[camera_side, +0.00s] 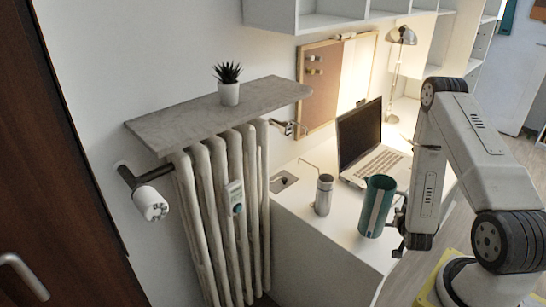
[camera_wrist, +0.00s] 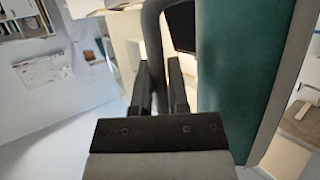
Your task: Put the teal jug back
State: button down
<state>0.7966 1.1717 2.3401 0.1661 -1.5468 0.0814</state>
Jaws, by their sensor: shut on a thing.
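The teal jug (camera_side: 375,205) has a pale grey band and stands upright, tilted little if at all, at the front of the white desk (camera_side: 322,243). I cannot tell whether its base touches the desktop. My gripper (camera_side: 401,222) is at the jug's right side, at its handle. In the wrist view my gripper (camera_wrist: 161,92) has its two dark fingers shut around the grey handle (camera_wrist: 153,45). The teal body (camera_wrist: 243,75) fills the right of that view, close beside the fingers. The jug's base is out of the wrist view.
An open laptop (camera_side: 375,150) is behind, with a lamp (camera_side: 400,40) farther back. A radiator (camera_side: 222,205) under a stone shelf (camera_side: 215,108) with a potted plant (camera_side: 228,88) is at the left.

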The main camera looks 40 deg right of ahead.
jog(key=shift+f, duration=1.05)
jog(key=c, duration=0.6)
grip_release()
jog(key=shift+v, duration=3.85)
